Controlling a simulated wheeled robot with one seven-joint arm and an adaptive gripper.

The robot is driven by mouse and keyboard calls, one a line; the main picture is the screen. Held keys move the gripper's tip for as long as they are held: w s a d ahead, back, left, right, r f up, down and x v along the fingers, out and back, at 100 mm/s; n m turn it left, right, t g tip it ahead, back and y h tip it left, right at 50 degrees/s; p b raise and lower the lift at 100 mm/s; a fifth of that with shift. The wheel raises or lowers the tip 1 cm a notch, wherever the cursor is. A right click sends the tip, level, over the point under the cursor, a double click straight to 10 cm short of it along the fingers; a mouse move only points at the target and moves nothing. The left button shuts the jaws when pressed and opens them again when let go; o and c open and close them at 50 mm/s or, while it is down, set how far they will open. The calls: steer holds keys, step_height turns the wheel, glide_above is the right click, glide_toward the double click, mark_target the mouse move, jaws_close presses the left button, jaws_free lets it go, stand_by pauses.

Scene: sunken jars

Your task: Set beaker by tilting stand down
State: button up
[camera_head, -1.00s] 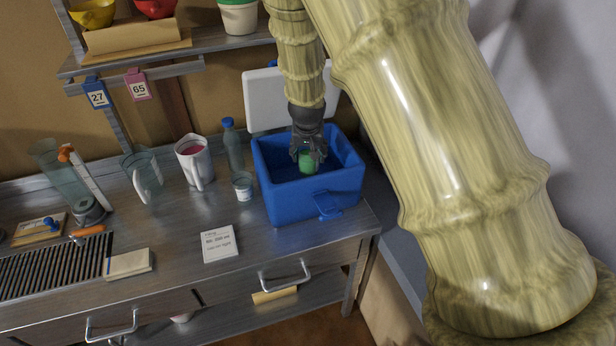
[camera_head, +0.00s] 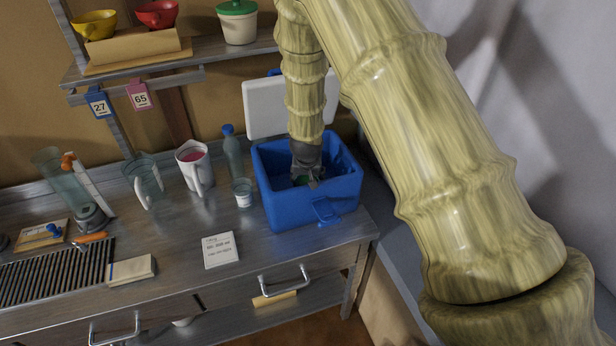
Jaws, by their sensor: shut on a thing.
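My gripper (camera_head: 308,181) points down inside the open blue box (camera_head: 290,212) at the back right of the bench. It is shut on a small green thing (camera_head: 300,180), mostly hidden by the fingers and the box wall. I cannot tell whether the green thing touches the box floor. At the far left a tall clear vessel (camera_head: 58,172) leans beside a slanted white bar (camera_head: 90,187) with an orange knob, above a grey round base (camera_head: 92,217). A clear beaker with a handle (camera_head: 143,178) stands right of it.
A white jug with pink contents (camera_head: 194,168), a clear bottle (camera_head: 232,153) and a small cup (camera_head: 242,193) stand left of the box. A white lid (camera_head: 268,104) stands up behind it. A label card (camera_head: 221,250) lies in front. A slatted grate (camera_head: 55,267) is at left.

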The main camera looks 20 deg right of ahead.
steer(key=shift+f, duration=0.1)
steer(key=shift+f, duration=0.1)
steer(key=o, duration=1.3)
steer(key=shift+b+v, duration=1.95)
steer(key=shift+v, duration=4.15)
